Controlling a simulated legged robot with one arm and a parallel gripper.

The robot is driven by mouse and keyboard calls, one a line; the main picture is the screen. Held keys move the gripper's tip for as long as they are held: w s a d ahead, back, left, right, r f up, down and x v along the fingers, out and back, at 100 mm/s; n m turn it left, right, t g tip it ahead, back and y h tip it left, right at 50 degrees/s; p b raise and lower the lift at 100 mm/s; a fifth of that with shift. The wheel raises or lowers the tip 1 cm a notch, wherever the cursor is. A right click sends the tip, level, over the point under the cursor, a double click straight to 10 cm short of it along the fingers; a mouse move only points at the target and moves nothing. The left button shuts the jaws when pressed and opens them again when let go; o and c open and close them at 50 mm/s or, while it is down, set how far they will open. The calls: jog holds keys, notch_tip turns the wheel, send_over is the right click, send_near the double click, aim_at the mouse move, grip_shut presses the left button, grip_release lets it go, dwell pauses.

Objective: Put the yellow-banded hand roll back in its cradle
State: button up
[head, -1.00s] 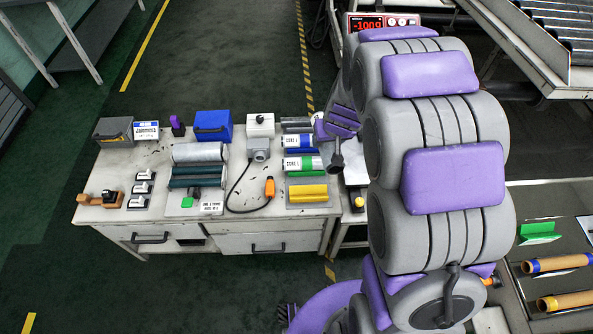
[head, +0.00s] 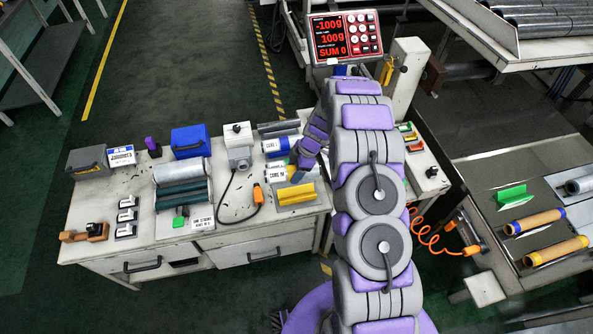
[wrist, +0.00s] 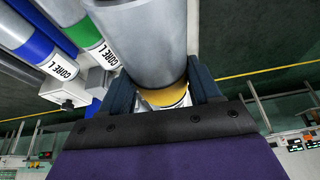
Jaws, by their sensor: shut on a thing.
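In the wrist view, the hand roll (wrist: 140,40) is a thick grey cylinder with a yellow band (wrist: 165,96) near its end. My gripper (wrist: 152,88) is shut around the banded end, one dark finger on each side. The roll's far end is out of the wrist view. In the head view, my gripper (head: 300,168) is low over the right part of the white bench, largely hidden by my arm. A yellow piece on a grey base (head: 296,194) lies just in front of it. I cannot tell whether the held roll touches anything.
Blue-banded (wrist: 37,46) and green-banded (wrist: 90,32) rolls labelled CORE lie beside the held roll. The white bench (head: 110,250) also bears a blue box (head: 188,142), dark green rollers (head: 184,193) and an orange-ended cable (head: 258,194). A red-lit display (head: 340,37) stands behind.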

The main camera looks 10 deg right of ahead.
jog(key=shift+f, duration=0.45)
jog(key=shift+d+f+n, duration=0.2)
jog(key=shift+d, duration=0.25)
jog(key=shift+d+f+n, duration=0.2)
jog(key=shift+d, duration=0.25)
jog(key=shift+d+f, duration=0.2)
jog(key=shift+f, duration=0.1)
jog(key=f, duration=0.8)
jog(key=shift+a+f, duration=0.1)
jog(key=shift+a, duration=0.3)
jog(key=shift+d+f+b, duration=0.2)
jog(key=shift+f+b, duration=0.2)
jog(key=shift+f, duration=0.2)
jog(key=shift+a, duration=0.25)
jog(key=o, duration=1.1)
jog(key=shift+a+r, duration=0.1)
jog(key=shift+a, duration=0.05)
jog(key=shift+o, duration=1.7)
jog(key=shift+d, duration=0.35)
